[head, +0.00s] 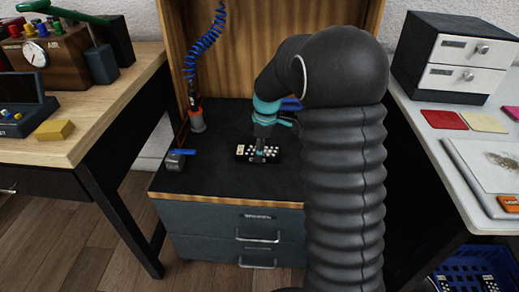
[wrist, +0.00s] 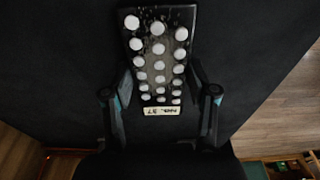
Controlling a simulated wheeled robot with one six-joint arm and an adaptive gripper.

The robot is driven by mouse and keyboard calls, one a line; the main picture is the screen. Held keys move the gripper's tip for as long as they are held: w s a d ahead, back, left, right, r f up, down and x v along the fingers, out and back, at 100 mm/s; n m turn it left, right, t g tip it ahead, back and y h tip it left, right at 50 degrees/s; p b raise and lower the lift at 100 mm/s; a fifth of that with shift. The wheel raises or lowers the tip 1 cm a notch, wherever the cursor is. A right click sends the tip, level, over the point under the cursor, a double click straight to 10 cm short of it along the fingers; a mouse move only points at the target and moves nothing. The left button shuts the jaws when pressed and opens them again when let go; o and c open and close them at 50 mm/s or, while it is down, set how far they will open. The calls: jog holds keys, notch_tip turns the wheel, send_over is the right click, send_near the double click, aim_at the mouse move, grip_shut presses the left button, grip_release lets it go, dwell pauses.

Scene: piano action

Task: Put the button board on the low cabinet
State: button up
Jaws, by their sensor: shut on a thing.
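The button board (head: 243,150) is a black plate with rows of white round buttons. In the wrist view the button board (wrist: 158,60) has a pale label marked "No. 37" at its near end. My gripper (head: 259,154) is shut on it, one finger on each long side, as the wrist view also shows with my gripper (wrist: 160,82). The low cabinet (head: 228,218) has a black top and grey drawers with metal handles. The board is flat at or just above the cabinet top; I cannot tell whether it touches.
A small grey block (head: 174,162) with a blue part and an orange-grey tool holder (head: 197,122) stand left on the cabinet top. A wooden back panel (head: 240,60) rises behind. A blue crate (head: 462,262) sits low at right. The cabinet top's front is clear.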

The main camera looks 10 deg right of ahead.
aim_at(264, 151)
jog(key=o, duration=1.3)
jog(key=shift+o, duration=0.2)
notch_tip(264, 151, up, 12)
jog(key=d, duration=0.1)
jog(key=s+r+m+t, duration=0.1)
jog(key=s+r+m, duration=0.2)
jog(key=s+r, duration=0.35)
jog(key=s+f+m+t, duration=0.1)
jog(key=s+m, duration=0.4)
jog(key=s, duration=0.7)
jog(key=s+a+f+m+t+h, duration=0.1)
jog(key=s+m, duration=0.5)
jog(key=s, duration=0.6)
jog(key=shift+f+t+p, duration=0.35)
jog(key=shift+f+t, duration=0.2)
jog(key=shift+t, duration=0.55)
